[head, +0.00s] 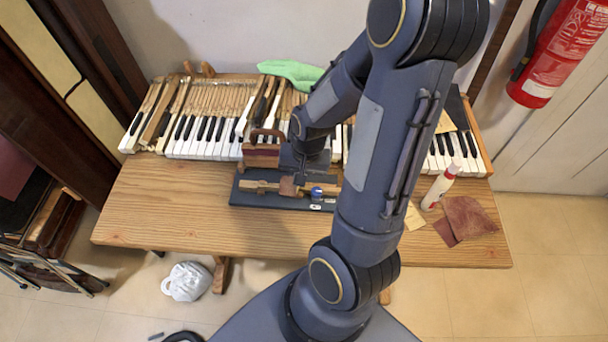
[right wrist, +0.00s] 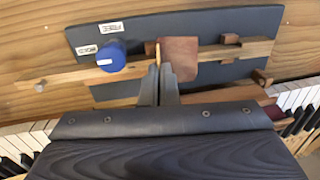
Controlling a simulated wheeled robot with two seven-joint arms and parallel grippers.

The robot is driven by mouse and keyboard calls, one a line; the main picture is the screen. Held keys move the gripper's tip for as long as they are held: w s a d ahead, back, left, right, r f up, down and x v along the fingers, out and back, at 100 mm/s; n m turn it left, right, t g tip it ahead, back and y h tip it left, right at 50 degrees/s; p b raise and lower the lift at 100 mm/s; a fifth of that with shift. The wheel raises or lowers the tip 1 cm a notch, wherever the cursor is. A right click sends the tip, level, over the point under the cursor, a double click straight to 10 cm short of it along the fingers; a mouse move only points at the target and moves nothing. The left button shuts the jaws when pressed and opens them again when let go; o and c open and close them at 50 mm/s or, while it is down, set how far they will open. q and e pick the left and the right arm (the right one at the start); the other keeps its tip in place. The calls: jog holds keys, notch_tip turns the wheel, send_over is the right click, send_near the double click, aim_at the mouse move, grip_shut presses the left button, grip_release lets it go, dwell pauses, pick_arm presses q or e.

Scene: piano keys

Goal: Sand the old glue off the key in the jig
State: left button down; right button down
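The jig is a dark board (head: 262,199) at the table's middle; it also shows in the right wrist view (right wrist: 225,30). A pale wooden key (head: 262,185) lies lengthwise across it, also in the right wrist view (right wrist: 75,74). A blue knob (head: 317,192) stands beside the key. My right gripper (right wrist: 158,68) is over the key, fingers close together, with a thin tan edge between the tips. That edge seems to belong to a brown folded sandpaper piece (right wrist: 180,57) lying over the key; it also shows in the head view (head: 288,187). My left gripper is out of view.
A keyboard (head: 205,135) with a gap of bare wood runs behind the jig. A green cloth (head: 290,71) lies on it. A reddish block with a handle (head: 262,152) stands behind the jig. The front left tabletop is clear.

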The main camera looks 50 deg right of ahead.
aim_at(258, 183)
jog(key=shift+w+a+f, duration=0.25)
jog(key=shift+w+a, duration=0.2)
jog(key=shift+w, duration=0.05)
jog(key=shift+w+a+f, duration=0.25)
jog(key=shift+w+a, duration=0.15)
jog(key=shift+w, duration=0.05)
jog(key=shift+w+a+r+p, duration=0.15)
jog(key=shift+w+a+p, duration=0.25)
jog(key=shift+w+a, duration=0.25)
jog(key=shift+w+a+r+p, duration=0.1)
jog(key=shift+w+a+p, duration=0.05)
jog(key=shift+w+a, duration=0.35)
jog(key=shift+w+a+r+p, duration=0.15)
jog(key=shift+w+a, duration=0.1)
jog(key=shift+w, duration=0.3)
jog(key=shift+w+a, duration=1.05)
jog(key=shift+w, duration=0.25)
jog(key=shift+r, duration=0.1)
notch_tip(258, 183, up, 6)
jog(key=p, duration=0.5)
